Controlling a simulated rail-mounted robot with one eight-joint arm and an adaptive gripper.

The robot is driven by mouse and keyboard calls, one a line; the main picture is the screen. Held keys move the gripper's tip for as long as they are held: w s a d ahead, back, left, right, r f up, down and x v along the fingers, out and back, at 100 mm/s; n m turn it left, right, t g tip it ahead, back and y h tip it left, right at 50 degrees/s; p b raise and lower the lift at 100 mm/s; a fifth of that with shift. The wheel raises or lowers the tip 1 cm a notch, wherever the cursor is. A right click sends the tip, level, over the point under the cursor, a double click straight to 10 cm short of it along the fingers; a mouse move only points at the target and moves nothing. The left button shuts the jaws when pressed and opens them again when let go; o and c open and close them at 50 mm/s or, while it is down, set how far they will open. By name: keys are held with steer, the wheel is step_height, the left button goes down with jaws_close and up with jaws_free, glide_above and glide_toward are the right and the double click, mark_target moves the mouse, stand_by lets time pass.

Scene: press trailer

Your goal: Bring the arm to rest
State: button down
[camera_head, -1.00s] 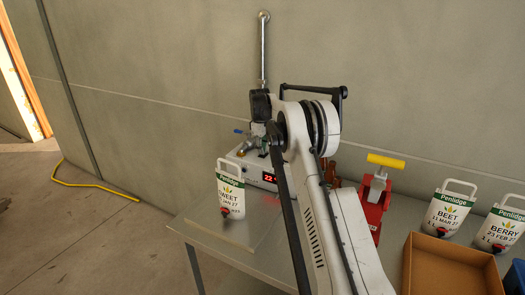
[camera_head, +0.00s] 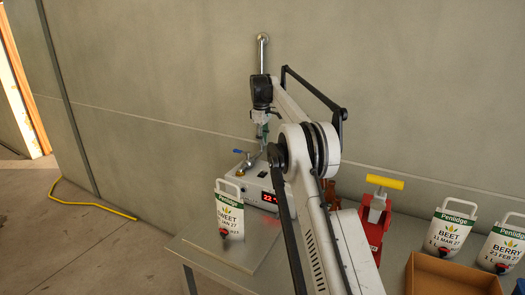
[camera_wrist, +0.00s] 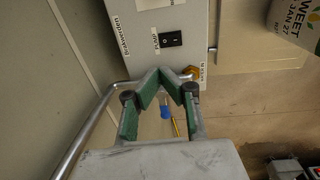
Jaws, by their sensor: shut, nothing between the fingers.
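My gripper (camera_head: 263,134) is on the far side of my bent arm in the head view, above the white machine box (camera_head: 256,178) with the red lit display (camera_head: 269,197). In the wrist view my gripper (camera_wrist: 160,72) shows its green-padded fingers meeting at the tips, with nothing between them. The box (camera_wrist: 160,45) with a black switch (camera_wrist: 171,40) lies beyond the fingertips there. My arm partly hides the box in the head view.
A SWEET pouch (camera_head: 229,213) stands at the table's left, in front of the box. A red tool with a yellow handle (camera_head: 385,182), BEET pouch (camera_head: 447,232), BERRY pouch (camera_head: 501,248) and cardboard box (camera_head: 449,277) are at right.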

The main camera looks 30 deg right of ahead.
steer(key=shift+r, duration=0.45)
stand_by(0.3)
steer(key=s+a+r+m+t+b, duration=0.2)
steer(key=s+a+r, duration=0.5)
steer(key=a+r, duration=0.2)
steer(key=s+a+r+m+t+b, duration=0.1)
steer(key=s+a+r, duration=0.1)
steer(key=s+a, duration=0.4)
steer(key=s+a+r+b, duration=0.1)
steer(key=s+a, duration=0.2)
steer(key=s, duration=0.6)
steer(key=s+a+f+m+t+b, duration=0.1)
steer(key=s+a+f, duration=0.2)
steer(key=s, duration=0.5)
steer(key=s+a+f+m+t+b, duration=0.15)
steer(key=s+a, duration=0.25)
steer(key=s, duration=0.4)
steer(key=s+a+f+m+t, duration=0.1)
steer(key=s+a+f, duration=0.2)
steer(key=s+f, duration=1)
steer(key=shift+s+a+f+y+b, duration=0.35)
steer(key=shift+s+a+y+b, duration=0.05)
steer(key=shift+s, duration=0.7)
steer(key=c, duration=2.5)
jaws_free()
steer(key=shift+m, duration=0.25)
